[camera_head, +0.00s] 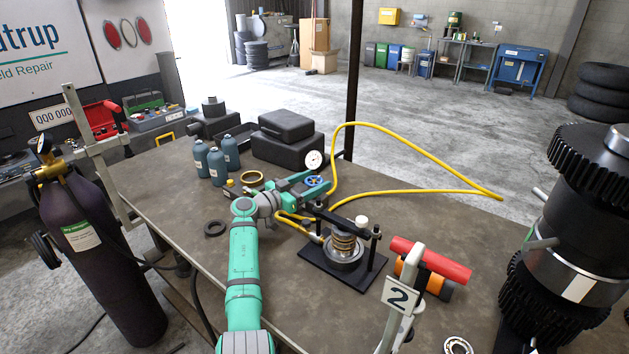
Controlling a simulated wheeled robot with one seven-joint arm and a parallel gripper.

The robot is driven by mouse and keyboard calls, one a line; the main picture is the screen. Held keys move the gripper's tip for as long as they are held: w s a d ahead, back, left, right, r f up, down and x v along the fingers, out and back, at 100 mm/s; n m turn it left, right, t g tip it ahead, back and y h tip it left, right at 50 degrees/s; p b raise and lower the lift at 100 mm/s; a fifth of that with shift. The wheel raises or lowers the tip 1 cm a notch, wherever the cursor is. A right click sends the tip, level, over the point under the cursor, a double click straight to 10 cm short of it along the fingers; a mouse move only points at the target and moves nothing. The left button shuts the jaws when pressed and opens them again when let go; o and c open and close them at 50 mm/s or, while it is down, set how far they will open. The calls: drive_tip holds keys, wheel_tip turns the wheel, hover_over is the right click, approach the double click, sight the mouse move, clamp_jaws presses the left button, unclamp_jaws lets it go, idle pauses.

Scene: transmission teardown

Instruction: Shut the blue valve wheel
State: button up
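The blue valve wheel (313,181) is a small round handwheel near the middle of the workbench, below a white-faced pressure gauge (314,160). My green arm reaches in from the bottom of the picture. My gripper (310,184) is at the wheel, its two green fingers spread apart with the wheel between or just beyond their tips. I cannot tell whether the fingers touch the rim. The valve body under the wheel is mostly hidden by the fingers.
A yellow hose (420,149) loops over the bench right of the wheel. A black press (343,258) with a coil spring stands closer. Black cases (286,124) and grey-blue bottles (217,165) stand behind and left. A dark post (354,80) rises behind the bench.

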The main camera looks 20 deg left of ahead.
drive_tip(key=shift+d+r, duration=0.1)
drive_tip(key=shift+r, duration=0.05)
drive_tip(key=shift+s, duration=0.2)
drive_tip(key=v, duration=1)
drive_tip(key=shift+s+a, duration=0.15)
drive_tip(key=shift+a, duration=0.1)
